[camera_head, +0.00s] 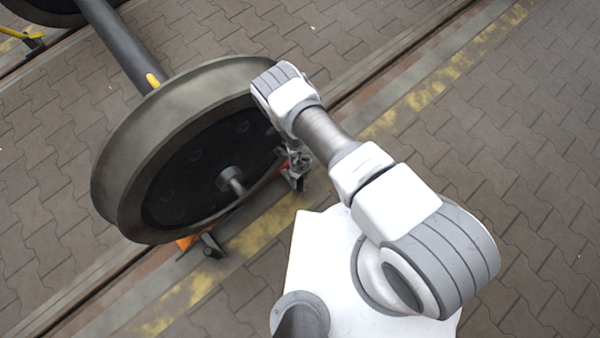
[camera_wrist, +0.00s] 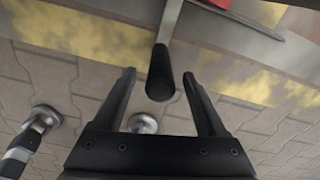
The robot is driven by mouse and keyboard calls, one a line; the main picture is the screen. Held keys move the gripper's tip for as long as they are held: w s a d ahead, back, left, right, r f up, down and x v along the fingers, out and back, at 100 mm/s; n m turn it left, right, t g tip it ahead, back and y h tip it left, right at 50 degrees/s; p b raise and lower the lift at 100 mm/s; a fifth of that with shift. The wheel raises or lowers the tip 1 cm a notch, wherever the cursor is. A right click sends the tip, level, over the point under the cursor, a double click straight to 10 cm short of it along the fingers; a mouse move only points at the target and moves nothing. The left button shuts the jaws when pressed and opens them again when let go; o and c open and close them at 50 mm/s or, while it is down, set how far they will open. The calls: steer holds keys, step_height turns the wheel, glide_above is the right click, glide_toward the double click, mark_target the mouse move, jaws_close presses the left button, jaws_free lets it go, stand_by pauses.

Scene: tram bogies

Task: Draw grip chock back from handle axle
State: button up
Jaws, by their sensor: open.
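The wheelset's axle (camera_head: 122,42), dark with a yellow mark, runs to a large steel wheel (camera_head: 150,120). A red chock (camera_wrist: 218,3) is cut off by the top edge of the wrist view. A light bar runs from near it to a black handle grip (camera_wrist: 160,75). My gripper (camera_wrist: 159,76) is open, with its fingertips on either side of the grip's end. I see no clear contact between fingers and grip. In the head view my gripper (camera_head: 299,178) is low beside the wheel's right edge, and my arm hides much of this area.
An orange chock (camera_head: 187,243) with a dark handle (camera_head: 212,246) sits at the wheel's lower edge. Another wheel (camera_head: 45,10) and a yellow object (camera_head: 28,39) are at the upper left. Rails and a worn yellow line cross the paving. The paving at right is clear.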

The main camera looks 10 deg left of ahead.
steer(key=shift+f, duration=0.5)
jaws_close()
stand_by(1.2)
